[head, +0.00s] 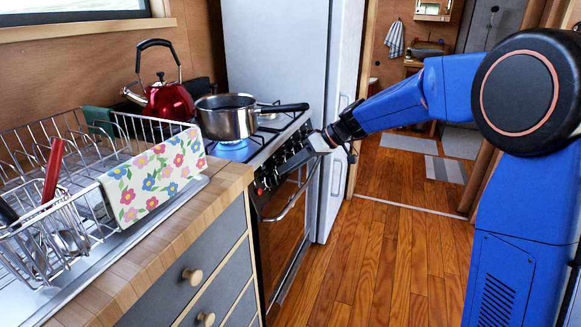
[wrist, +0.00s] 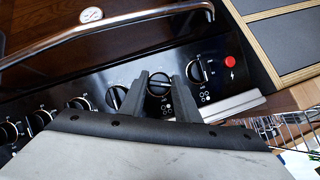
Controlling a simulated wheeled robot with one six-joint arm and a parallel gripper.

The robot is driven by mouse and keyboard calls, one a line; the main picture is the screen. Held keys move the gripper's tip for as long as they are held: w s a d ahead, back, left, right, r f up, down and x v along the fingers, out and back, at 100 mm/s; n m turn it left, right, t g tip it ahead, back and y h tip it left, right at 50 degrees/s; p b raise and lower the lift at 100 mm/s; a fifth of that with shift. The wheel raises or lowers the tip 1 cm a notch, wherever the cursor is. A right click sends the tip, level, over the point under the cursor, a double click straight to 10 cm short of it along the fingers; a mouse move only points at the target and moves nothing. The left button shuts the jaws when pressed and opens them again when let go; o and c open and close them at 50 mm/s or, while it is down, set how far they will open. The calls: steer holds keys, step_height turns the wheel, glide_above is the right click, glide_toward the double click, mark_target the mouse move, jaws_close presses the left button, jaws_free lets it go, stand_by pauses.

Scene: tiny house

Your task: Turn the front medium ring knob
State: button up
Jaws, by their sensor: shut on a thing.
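The stove's front panel carries a row of round black knobs (wrist: 116,97). My gripper (wrist: 160,76) has one finger on each side of one knob (wrist: 159,89), the second from the red button (wrist: 231,61), and is shut on it. In the wrist view, the knob's face shows between the fingers. Another knob (wrist: 196,71) sits between it and the red button. In the head view, my gripper (head: 309,151) reaches the panel from the right and hides part of it. I cannot read the knob markings.
A red kettle (head: 170,101) stands at the stove's back. The saucepan handle (head: 282,108) points right, above my gripper. The oven handle (head: 290,202) runs below the knobs. The dish rack (head: 80,215) stands on the counter at left. The wooden floor (head: 370,260) is clear.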

steer(key=m+g+y, duration=0.1)
steer(key=m, duration=0.2)
steer(key=m+g+y, duration=0.1)
steer(key=m+y, duration=0.1)
steer(key=m, duration=0.2)
steer(key=m+y, duration=0.1)
steer(key=m, duration=0.2)
steer(key=shift+w+d+f+g+y, duration=0.2)
steer(key=shift+g+y, duration=0.1)
steer(key=shift+g, duration=0.1)
steer(key=shift+m, duration=0.4)
steer(key=o, duration=1)
steer(key=v, duration=1.7)
steer(key=shift+s+d+f, duration=0.1)
steer(key=shift+d+f, duration=0.05)
steer(key=shift+d, duration=0.05)
steer(key=shift+s, duration=0.1)
